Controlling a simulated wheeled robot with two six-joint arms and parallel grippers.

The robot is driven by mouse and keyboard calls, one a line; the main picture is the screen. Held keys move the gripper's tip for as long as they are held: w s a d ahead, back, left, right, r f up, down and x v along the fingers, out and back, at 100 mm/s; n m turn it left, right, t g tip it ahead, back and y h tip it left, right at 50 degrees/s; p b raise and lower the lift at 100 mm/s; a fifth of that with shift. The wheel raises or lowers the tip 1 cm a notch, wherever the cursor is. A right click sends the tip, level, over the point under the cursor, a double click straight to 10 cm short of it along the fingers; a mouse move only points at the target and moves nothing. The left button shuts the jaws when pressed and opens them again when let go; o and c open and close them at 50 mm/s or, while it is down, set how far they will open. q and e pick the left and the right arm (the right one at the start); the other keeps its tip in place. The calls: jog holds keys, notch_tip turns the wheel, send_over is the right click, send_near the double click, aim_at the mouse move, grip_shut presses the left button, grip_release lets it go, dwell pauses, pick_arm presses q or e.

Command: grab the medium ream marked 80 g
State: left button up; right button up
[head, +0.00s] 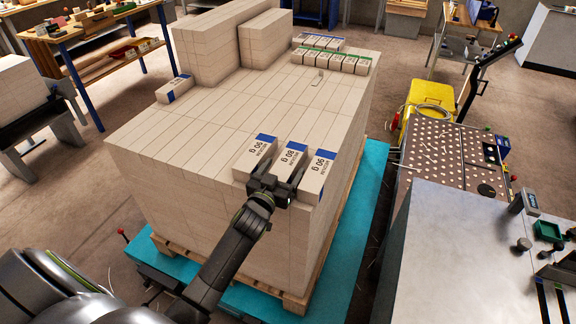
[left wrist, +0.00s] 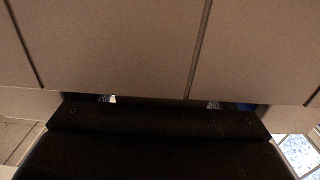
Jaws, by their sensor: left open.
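Three cream reams with blue end bands stand side by side on the near right part of the big stack. The middle one, the medium ream marked 80 g (head: 291,160), sits between a left ream (head: 254,155) and a right ream (head: 318,172), both of which appear to read 90 g. My left gripper (head: 277,187) is open at the near ends of these reams, partly covering the left and middle ones. In the left wrist view, pale ream surfaces with dark seams (left wrist: 120,50) fill the picture close up. Contact cannot be told. My right gripper is out of view.
The stack of cream reams (head: 190,135) stands on a wooden pallet (head: 295,300) over a teal platform (head: 350,240). Several small reams (head: 335,60) sit at its far right, and a lone ream (head: 175,88) at its left. A grey bench (head: 460,250) stands to the right.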

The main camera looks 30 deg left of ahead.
pick_arm(q)
jog(key=shift+r, duration=0.1)
jog(key=c, duration=1.3)
